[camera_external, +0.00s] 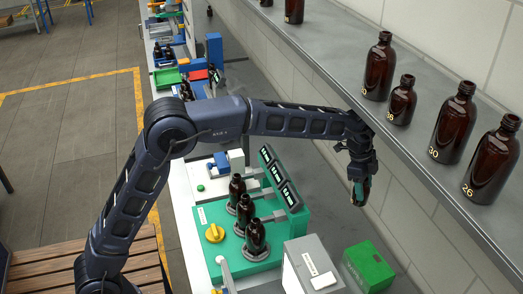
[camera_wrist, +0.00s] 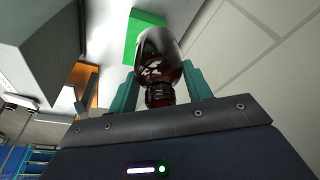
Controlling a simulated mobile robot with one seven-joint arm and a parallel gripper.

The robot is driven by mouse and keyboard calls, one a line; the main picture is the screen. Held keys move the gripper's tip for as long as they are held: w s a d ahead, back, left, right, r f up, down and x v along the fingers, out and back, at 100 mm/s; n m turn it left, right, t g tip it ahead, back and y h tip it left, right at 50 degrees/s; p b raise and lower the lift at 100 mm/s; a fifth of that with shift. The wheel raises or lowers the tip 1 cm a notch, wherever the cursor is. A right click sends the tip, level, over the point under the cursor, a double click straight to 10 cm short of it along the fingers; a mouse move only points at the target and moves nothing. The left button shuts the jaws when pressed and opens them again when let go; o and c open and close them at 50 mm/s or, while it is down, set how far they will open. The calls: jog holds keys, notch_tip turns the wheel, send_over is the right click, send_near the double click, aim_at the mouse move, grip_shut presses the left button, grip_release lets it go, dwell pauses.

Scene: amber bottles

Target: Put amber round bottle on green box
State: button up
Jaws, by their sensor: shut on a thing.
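My gripper (camera_external: 358,190) hangs over the right part of the bench, in front of the wall and below the shelf. In the wrist view its teal fingers (camera_wrist: 158,92) are shut on the neck of an amber round bottle (camera_wrist: 160,58). In the external view the held bottle is mostly hidden by the fingers. The green box (camera_external: 368,268) sits on the bench below and nearer the camera, apart from the bottle. It also shows in the wrist view (camera_wrist: 133,38), partly covered by the bottle.
A grey box (camera_external: 308,262) stands just left of the green box. A green stand (camera_external: 262,264) with amber bottles and displays is further left. The shelf (camera_external: 405,150) above right carries several numbered amber bottles (camera_external: 456,120). The wall (camera_external: 405,235) is close on the right.

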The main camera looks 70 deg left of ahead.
jog(key=w+d+r, duration=0.1)
jog(key=d+r, duration=0.3)
jog(key=d, duration=0.8)
send_over(371, 262)
jog(key=shift+n, duration=0.3)
notch_tip(371, 262, down, 20)
jog(key=shift+f, duration=0.15)
jog(key=o, duration=1)
jog(key=shift+f, duration=0.15)
